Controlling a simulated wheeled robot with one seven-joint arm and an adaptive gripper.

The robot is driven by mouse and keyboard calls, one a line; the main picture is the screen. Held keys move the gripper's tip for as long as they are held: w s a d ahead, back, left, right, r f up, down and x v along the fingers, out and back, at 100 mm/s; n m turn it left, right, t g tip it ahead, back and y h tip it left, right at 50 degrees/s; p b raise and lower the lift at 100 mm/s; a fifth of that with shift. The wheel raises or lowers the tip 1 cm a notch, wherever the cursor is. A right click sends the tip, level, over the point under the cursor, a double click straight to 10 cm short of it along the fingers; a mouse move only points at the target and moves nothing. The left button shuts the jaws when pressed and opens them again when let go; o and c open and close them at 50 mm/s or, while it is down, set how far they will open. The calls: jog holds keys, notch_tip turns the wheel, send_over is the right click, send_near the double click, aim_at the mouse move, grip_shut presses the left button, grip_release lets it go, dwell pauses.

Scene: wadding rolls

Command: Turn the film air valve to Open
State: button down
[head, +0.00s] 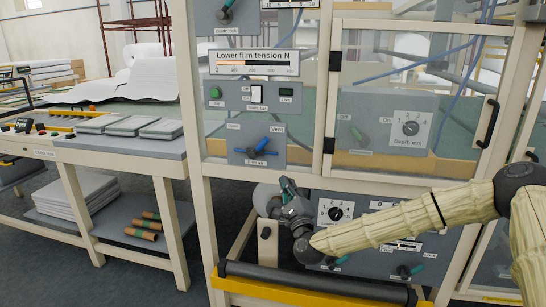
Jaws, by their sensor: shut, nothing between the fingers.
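A valve with a blue handle (262,147) sits on a small grey plate on the machine's front. The handle tilts up to the right, toward a label that seems to read Vent; another label is at its upper left. The label below it is blurred and may read Film air. My gripper (286,184) is shut and empty, pointing up just below this plate, apart from the handle. Two green-handled valves (408,270) (336,263) sit low on the lower panel, partly behind my arm; their labels are too small to read.
The lower panel (375,205) carries a round dial (336,213) close to my gripper. A yellow-edged roller bar (310,283) runs along the bottom. A clear door with a black handle (487,123) is at right. A bench (110,150) with grey pads stands at left.

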aim_at(260, 147)
jog(key=shift+s+a+r+p+x, duration=0.15)
jog(key=shift+a+r+p+x, duration=0.2)
jog(key=shift+x, duration=1.8)
jog(key=shift+s+a+r+p+x, duration=0.15)
jog(key=shift+a+p+x, duration=0.3)
jog(key=shift+x, duration=1.65)
jog(key=shift+s+a+r+p+x, duration=0.2)
jog(key=shift+a+p+x, duration=0.15)
jog(key=shift+x, duration=1.8)
